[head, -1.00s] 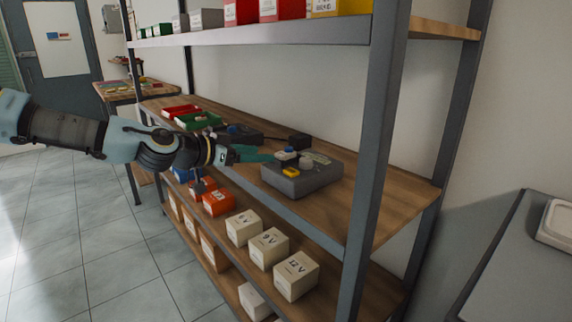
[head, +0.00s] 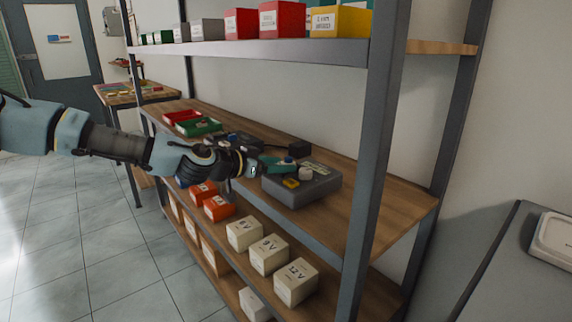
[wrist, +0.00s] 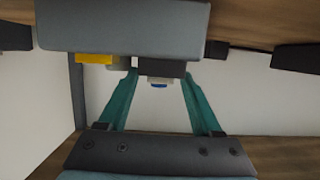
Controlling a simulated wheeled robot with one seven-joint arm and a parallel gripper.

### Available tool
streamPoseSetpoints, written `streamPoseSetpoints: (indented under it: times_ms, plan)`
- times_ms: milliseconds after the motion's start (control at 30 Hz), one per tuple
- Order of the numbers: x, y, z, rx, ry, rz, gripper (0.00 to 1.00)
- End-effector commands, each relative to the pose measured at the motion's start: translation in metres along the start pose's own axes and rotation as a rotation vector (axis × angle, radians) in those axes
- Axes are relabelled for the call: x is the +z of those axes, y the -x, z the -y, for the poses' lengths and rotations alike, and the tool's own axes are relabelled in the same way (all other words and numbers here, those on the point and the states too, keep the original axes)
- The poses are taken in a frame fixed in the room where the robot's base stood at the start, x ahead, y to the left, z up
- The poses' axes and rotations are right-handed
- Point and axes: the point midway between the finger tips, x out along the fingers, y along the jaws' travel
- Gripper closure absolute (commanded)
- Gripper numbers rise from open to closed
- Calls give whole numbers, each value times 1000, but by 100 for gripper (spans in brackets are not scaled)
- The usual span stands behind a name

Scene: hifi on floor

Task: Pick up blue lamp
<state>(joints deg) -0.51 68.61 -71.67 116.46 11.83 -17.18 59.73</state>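The blue lamp (head: 289,160) shows as a small blue cap on top of the grey box on the middle shelf. In the wrist view, which shows the scene upside down, the blue lamp (wrist: 159,85) sits on a dark block. My gripper (head: 277,165) reaches in from the left, close beside the lamp. In the wrist view my gripper (wrist: 160,78) has its green fingers spread, one on each side of the dark block and lamp. Whether the fingertips touch the block cannot be told.
The grey box (head: 305,188) also carries a yellow block (head: 291,183). A dark block (head: 299,148) lies behind it, and green (head: 200,127) and red (head: 183,116) trays lie to the left. A shelf post (head: 376,150) stands at the right. Bare shelf (head: 385,205) lies right of the box.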

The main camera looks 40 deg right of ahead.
Motion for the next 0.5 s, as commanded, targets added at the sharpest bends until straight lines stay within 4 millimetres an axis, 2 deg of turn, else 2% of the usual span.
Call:
streamPoseSetpoints:
  times_ms: [67, 500]
  plan:
    - [0, 0, 0, 0, 0, 0, 44]
    - [0, 0, 0, 0, 0, 0, 94]
